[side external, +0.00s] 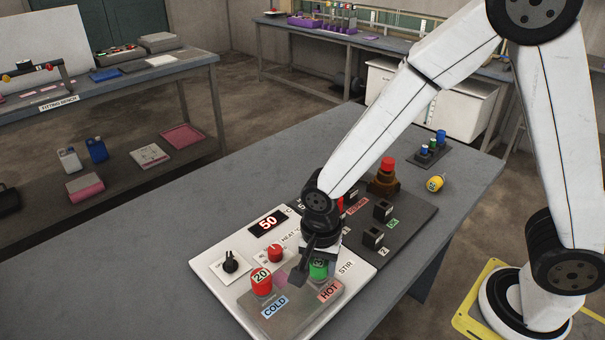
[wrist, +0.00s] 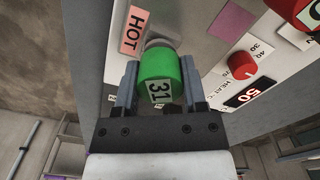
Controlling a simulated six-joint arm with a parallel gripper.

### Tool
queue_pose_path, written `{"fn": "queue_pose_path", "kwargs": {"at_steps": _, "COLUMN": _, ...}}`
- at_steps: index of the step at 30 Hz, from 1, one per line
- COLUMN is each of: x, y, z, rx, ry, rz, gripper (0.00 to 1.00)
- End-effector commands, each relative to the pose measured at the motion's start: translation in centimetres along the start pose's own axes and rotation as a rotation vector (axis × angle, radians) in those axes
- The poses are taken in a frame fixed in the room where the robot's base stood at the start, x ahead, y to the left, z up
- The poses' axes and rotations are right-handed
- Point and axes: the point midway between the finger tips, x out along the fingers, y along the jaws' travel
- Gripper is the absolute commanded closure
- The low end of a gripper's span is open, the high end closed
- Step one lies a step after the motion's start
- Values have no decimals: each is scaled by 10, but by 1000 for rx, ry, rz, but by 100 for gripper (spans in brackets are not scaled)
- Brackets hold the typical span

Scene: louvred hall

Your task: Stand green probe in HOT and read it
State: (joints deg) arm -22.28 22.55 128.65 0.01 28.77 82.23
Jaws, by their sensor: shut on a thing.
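The green probe (wrist: 158,80) has a round green head with a label that reads 31 in the wrist view. My gripper (wrist: 158,92) is shut on this head, one finger on each side. In the side view the probe (side external: 318,269) is at the HOT label (side external: 330,291) of the white panel (side external: 229,290), under my gripper (side external: 312,262). The HOT label also shows in the wrist view (wrist: 134,31), beside the probe. The probe's lower end is hidden, so how deep it sits cannot be told. A red probe (side external: 261,283) marked 20 stands by the COLD label (side external: 275,307).
The white panel has a red display (side external: 269,223) reading 50, a black knob (side external: 230,262) and a red knob (side external: 275,253). A dark board (side external: 410,222) with a red button (side external: 388,163) lies behind. A yellow piece (side external: 435,183) lies on the table. The table's left part is clear.

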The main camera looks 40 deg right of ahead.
Motion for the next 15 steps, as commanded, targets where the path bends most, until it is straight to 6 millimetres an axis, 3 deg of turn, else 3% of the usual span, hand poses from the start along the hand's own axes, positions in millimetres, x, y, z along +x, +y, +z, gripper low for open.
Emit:
{"fn": "queue_pose_path", "kwargs": {"at_steps": 5, "x": 0, "y": 0, "z": 0, "rx": 0, "ry": 0, "rz": 0, "gripper": 100}}
{"fn": "queue_pose_path", "kwargs": {"at_steps": 6, "x": 0, "y": 0, "z": 0, "rx": 0, "ry": 0, "rz": 0, "gripper": 36}}
{"fn": "queue_pose_path", "kwargs": {"at_steps": 9, "x": 0, "y": 0, "z": 0, "rx": 0, "ry": 0, "rz": 0, "gripper": 5}}
{"fn": "queue_pose_path", "kwargs": {"at_steps": 15, "x": 0, "y": 0, "z": 0, "rx": 0, "ry": 0, "rz": 0, "gripper": 5}}
